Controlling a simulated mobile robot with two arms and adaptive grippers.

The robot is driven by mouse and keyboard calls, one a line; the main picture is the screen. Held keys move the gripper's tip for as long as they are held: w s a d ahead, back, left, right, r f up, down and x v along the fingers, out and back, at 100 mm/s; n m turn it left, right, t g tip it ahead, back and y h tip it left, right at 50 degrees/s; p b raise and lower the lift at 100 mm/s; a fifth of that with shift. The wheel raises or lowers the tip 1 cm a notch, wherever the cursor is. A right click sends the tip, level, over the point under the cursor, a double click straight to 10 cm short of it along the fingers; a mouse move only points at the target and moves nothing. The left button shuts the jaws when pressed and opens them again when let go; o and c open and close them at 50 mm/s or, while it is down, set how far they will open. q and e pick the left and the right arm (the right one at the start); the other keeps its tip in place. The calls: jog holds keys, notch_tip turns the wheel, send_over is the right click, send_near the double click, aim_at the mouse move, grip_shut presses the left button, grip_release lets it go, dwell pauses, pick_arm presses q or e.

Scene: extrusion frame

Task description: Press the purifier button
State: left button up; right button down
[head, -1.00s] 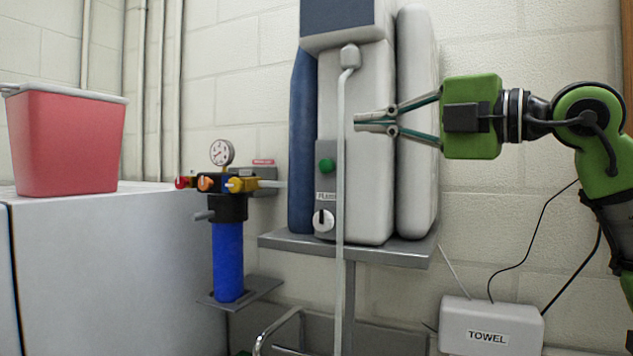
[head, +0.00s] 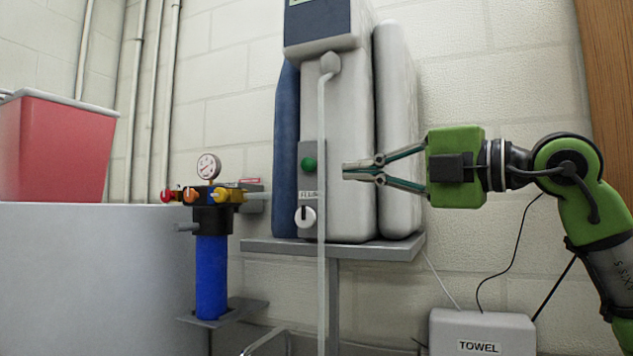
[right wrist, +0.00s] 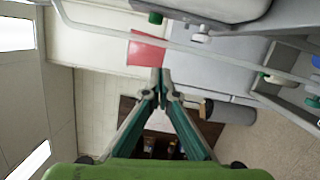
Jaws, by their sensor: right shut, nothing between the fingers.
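The purifier (head: 350,130) is a tall white unit on a grey wall shelf. Its round green button (head: 308,164) is on a narrow grey panel at the front left, above a white knob (head: 305,216). A pale vertical tube runs just right of the button. My right gripper (head: 345,172) is shut and empty, its tips pointing left. They appear to the right of the button at almost its height, apart from it in the picture. The right gripper's closed tips also show in the right wrist view (right wrist: 160,82). My left gripper is not in view.
A blue filter (head: 211,275) with a gauge (head: 208,166) and coloured valves stands left of the purifier. A red bin (head: 52,150) sits on a grey cabinet (head: 90,270). A towel box (head: 482,325) hangs below my right arm.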

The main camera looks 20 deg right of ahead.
aim_at(310, 170)
jog(key=shift+w+a, duration=0.15)
jog(key=p+x, duration=0.2)
jog(key=x, duration=0.1)
jog(key=d+p+x, duration=0.1)
jog(key=p+x, duration=0.1)
jog(key=x, duration=0.2)
jog(key=w+d+p+x, duration=0.1)
jog(key=p+x, duration=0.2)
jog(key=shift+w+a+r, duration=0.25)
jog(key=shift+w+r, duration=0.15)
jog(key=shift+w+d+p, duration=0.35)
jog(key=shift+d+p, duration=0.15)
jog(key=shift+d, duration=0.3)
jog(key=shift+w+a+f, duration=0.1)
jog(key=shift+f, duration=0.05)
jog(key=shift+a, duration=0.1)
